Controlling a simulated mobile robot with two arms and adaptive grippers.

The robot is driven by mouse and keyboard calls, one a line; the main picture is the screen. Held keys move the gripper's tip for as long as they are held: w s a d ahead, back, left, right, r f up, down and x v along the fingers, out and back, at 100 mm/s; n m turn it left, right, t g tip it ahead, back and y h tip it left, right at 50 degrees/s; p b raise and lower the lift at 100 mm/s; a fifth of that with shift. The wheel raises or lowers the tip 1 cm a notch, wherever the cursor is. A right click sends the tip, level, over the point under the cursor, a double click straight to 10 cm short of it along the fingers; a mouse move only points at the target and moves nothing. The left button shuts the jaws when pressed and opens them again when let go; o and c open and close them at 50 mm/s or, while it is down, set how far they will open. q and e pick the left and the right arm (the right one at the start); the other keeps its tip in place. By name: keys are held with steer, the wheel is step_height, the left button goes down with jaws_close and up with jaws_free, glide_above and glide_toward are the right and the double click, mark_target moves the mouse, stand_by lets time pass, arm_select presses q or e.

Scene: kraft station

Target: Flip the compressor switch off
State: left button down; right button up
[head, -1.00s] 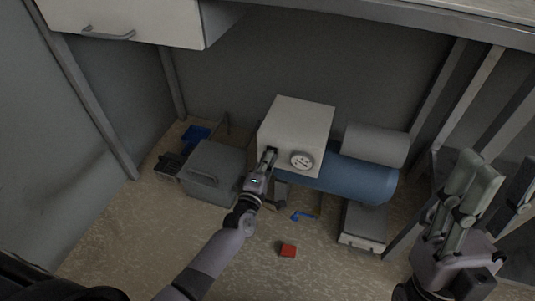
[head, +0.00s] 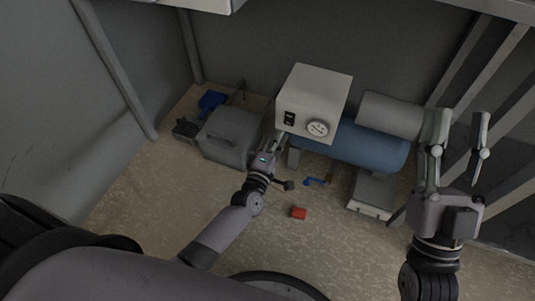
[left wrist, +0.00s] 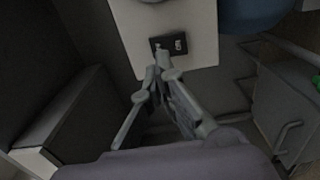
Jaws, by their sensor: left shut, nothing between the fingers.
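The compressor has a pale box (head: 318,88) above a blue tank (head: 362,146) under the bench. The black switch (head: 289,118) is on the box's front face, left of the round gauge (head: 317,128). The switch also shows in the left wrist view (left wrist: 169,44); its rocker position is too small to tell. My left gripper (head: 279,136) is shut and empty, its tips just below the switch and seemingly apart from it. It also shows in the left wrist view (left wrist: 158,68). My right gripper (head: 458,117) is open and empty at the right, away from the switch.
A grey case (head: 228,138) stands left of the compressor. A blue item (head: 212,100) lies behind it. A small blue tool (head: 317,181) and a red block (head: 299,213) lie on the floor. Metal legs stand at the right. The front floor is mostly clear.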

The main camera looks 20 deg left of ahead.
arm_select(q)
steer(key=s+p, duration=0.1)
steer(key=s, duration=0.6)
steer(key=shift+s+a+r+p, duration=0.2)
steer(key=shift+r+p, duration=0.2)
steer(key=shift+r, duration=0.05)
arm_select(e)
steer(key=w+f+g+h, duration=0.2)
steer(key=w+f+g, duration=0.2)
steer(key=f, duration=0.3)
steer(key=shift+w+f+g, duration=0.15)
steer(key=shift+f+g, duration=0.1)
steer(key=shift+g, duration=0.45)
steer(key=shift+a, duration=0.1)
